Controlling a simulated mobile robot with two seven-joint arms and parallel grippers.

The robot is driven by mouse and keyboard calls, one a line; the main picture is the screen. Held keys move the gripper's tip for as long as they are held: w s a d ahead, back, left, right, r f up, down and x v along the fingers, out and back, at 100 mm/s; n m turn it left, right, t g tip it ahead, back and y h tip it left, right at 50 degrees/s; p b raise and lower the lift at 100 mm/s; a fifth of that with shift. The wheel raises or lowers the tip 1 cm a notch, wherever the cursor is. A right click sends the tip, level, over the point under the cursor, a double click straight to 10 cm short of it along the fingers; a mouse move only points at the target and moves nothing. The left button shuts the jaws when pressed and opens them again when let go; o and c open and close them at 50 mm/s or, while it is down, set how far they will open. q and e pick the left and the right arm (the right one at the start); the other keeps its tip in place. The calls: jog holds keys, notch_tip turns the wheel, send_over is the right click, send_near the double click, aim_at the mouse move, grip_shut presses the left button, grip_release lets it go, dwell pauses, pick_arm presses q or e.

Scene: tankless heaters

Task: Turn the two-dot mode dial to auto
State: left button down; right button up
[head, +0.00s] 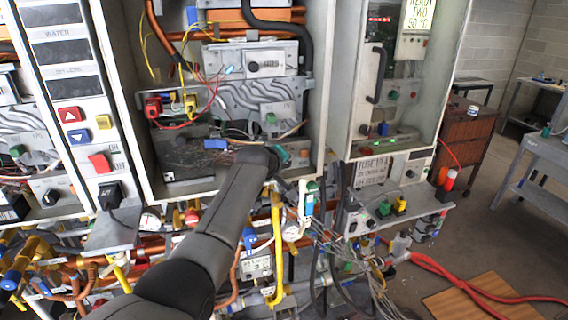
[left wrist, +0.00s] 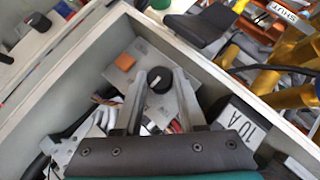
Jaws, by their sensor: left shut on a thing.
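In the left wrist view a round black dial (left wrist: 159,79) with a pale pointer mark sits on a grey plate inside an open metal cabinet. My left gripper (left wrist: 158,78) has one finger on each side of this dial and is shut on it. In the head view my left gripper (head: 290,155) reaches into the lower right of the middle cabinet, and the dial is hidden there. No dots or auto label can be read. My right gripper is not in view.
The cabinet wall (left wrist: 205,62) runs close beside the gripper. Loose wires (head: 205,100) hang above the arm in the head view. Pipes and a yellow valve handle (head: 277,250) crowd below.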

pick_arm(q)
jog(key=c, duration=0.8)
grip_release()
jog(key=shift+d, duration=0.1)
jog(key=shift+o, duration=0.2)
jog(key=shift+s, duration=0.1)
jog(key=shift+b+v, duration=0.3)
jog(key=shift+v, duration=0.9)
jog(key=v, duration=1.2)
jog(key=shift+s+b, duration=0.2)
jog(key=shift+b, duration=0.25)
jog(key=shift+r, duration=0.15)
